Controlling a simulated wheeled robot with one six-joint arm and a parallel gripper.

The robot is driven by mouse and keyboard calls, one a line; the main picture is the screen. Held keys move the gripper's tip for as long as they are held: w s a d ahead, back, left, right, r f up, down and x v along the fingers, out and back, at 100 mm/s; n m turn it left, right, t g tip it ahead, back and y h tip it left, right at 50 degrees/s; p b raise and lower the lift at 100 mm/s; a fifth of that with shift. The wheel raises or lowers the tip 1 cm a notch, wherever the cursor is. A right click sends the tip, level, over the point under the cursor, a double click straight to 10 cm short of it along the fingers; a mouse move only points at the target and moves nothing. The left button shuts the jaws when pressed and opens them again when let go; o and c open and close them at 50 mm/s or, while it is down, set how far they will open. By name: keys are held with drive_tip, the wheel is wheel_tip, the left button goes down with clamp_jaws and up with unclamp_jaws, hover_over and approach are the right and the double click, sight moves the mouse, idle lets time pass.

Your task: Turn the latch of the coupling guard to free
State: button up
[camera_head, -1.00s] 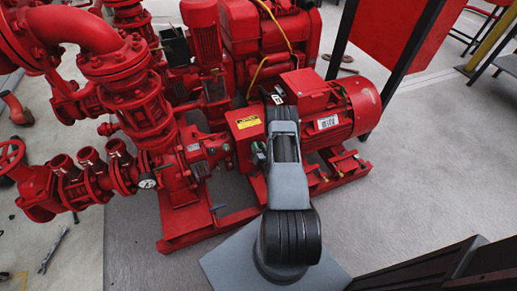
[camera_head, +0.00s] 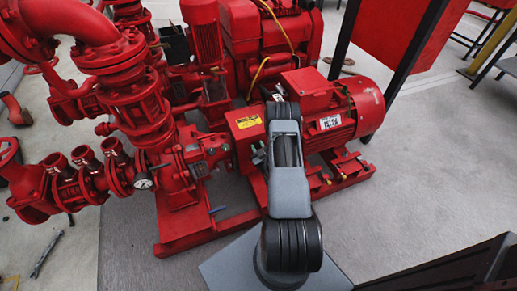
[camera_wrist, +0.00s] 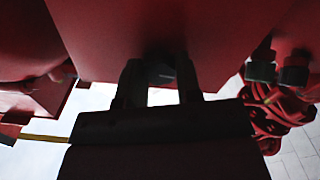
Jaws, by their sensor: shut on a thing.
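The coupling guard (camera_head: 243,124) is a red box with a yellow label, between the pump and the red motor in the head view. In the wrist view, a red panel (camera_wrist: 110,40), apparently the guard, fills the upper middle. My gripper (camera_wrist: 160,80) is at its lower edge, with one dark finger on each side of a small dark piece (camera_wrist: 160,72), apparently the latch. The fingers are shut on it. The piece is in shadow, so its angle cannot be told. In the head view, my arm hides the latch and most of the gripper.
The red motor (camera_head: 350,108) stands right of the guard, and the red pump (camera_head: 187,160) stands left. Red pipes and valves fill the left side. Grey floor (camera_head: 420,180) at right is clear.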

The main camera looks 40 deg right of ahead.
drive_tip(key=shift+n, duration=0.4)
drive_tip(key=o, duration=0.9)
drive_tip(key=p+v, duration=0.2)
drive_tip(key=v, duration=1.1)
drive_tip(key=shift+s+a, duration=0.1)
drive_tip(key=shift+s, duration=0.3)
drive_tip(key=shift+f, duration=0.1)
